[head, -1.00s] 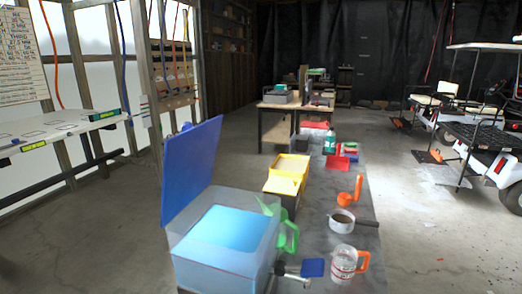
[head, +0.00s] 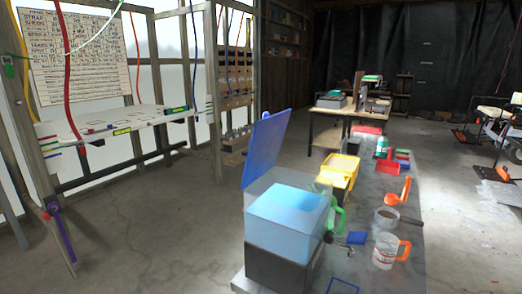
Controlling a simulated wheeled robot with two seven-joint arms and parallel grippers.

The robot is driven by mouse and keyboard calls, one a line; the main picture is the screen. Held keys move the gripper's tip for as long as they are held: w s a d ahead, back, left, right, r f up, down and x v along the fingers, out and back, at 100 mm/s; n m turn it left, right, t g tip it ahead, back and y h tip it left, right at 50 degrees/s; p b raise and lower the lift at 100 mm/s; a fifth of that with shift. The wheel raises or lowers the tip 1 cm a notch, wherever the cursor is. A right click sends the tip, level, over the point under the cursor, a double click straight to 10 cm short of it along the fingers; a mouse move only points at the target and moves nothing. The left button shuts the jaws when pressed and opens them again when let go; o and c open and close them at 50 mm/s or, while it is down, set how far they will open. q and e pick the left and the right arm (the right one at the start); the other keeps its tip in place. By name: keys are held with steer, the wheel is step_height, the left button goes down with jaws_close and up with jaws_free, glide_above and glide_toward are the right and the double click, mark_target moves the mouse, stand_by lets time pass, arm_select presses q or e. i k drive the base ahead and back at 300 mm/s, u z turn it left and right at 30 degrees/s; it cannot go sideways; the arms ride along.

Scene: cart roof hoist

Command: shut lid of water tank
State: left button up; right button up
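The water tank (head: 286,218) is a clear box with light blue water in it. It stands on a black block (head: 275,268) at the near left end of a grey table. Its blue lid (head: 265,150) is open, standing up from the tank's left side and leaning a little to the right at the top. A tap (head: 333,238) sticks out of the tank's right side, with a small blue piece (head: 356,238) beside it. Neither of my grippers shows in the head view.
On the grey table (head: 408,222) stand a green watering can or jug (head: 338,216), yellow bins (head: 341,165), a measuring jug with orange handle (head: 385,252), a pot (head: 386,216) and an orange scoop (head: 398,192). The floor (head: 150,235) left of the tank is clear. A white shelf (head: 110,124) stands left.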

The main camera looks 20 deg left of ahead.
mark_target(269, 132)
steer(key=u, duration=1.65)
steer(key=i, duration=1.35)
steer(key=z, duration=5.05)
steer(key=k, duration=0.45)
steer(key=z, duration=0.05)
